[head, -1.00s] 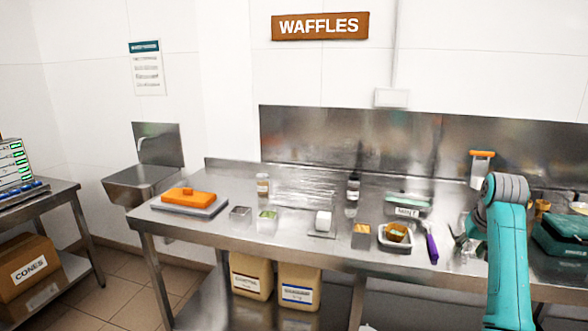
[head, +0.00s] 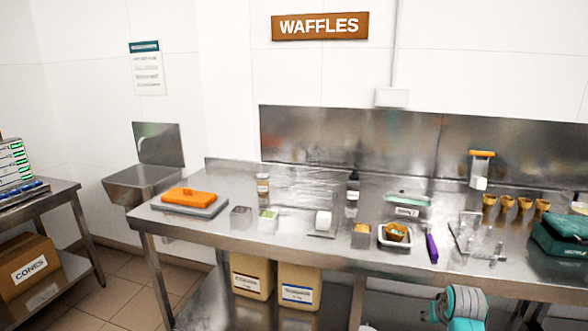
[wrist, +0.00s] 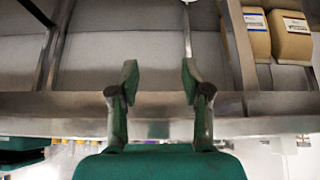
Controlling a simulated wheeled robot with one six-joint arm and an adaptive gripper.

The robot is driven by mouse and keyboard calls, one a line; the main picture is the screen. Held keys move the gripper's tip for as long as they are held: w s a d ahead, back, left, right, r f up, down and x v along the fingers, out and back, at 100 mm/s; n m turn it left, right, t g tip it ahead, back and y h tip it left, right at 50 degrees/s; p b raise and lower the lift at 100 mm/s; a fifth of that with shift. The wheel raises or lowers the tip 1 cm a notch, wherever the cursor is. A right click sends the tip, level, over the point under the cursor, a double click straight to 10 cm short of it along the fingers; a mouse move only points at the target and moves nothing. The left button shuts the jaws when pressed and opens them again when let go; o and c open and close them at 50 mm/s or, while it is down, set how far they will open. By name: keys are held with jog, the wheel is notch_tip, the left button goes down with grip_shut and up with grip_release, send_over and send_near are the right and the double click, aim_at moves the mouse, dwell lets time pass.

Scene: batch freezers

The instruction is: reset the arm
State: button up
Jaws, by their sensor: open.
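My gripper (wrist: 160,80) shows in the wrist view with its two green-tipped fingers apart and nothing between them. Past the fingers lie the steel table's front edge (wrist: 285,124) and the space under it. In the head view my gripper is not visible. Only a teal and grey part of my arm shows low in front of the table (head: 395,262), below its top.
On the table stand a white tub with a waffle piece (head: 396,235), a purple-handled tool (head: 431,247), a clear rack (head: 476,238), several cones (head: 507,204) and a green box (head: 562,236). Beige jugs (head: 300,285) stand below. Floor at the left is clear.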

jog(key=s+a+f+t, duration=0.2)
jog(key=s+a+f, duration=0.6)
jog(key=s+f, duration=0.55)
jog(key=s+a+f+n+t, duration=0.1)
jog(key=s+a+f, duration=0.15)
jog(key=s, duration=0.55)
jog(key=s+a+f+t, duration=0.1)
jog(key=s+a, duration=0.3)
jog(key=s, duration=0.4)
jog(key=s+a+r+t+y, duration=0.1)
jog(key=s+a+r+t, duration=0.1)
jog(key=s+r, duration=0.8)
jog(key=s+a+r+n+t, duration=0.1)
jog(key=s+a+r, duration=0.3)
jog(key=s+r, duration=0.6)
jog(key=s+t, duration=0.1)
jog(key=s, duration=0.7)
jog(key=shift+a+n+y, duration=0.2)
jog(key=shift+n+y, duration=0.1)
jog(key=shift+y, duration=0.1)
jog(key=shift+r, duration=0.1)
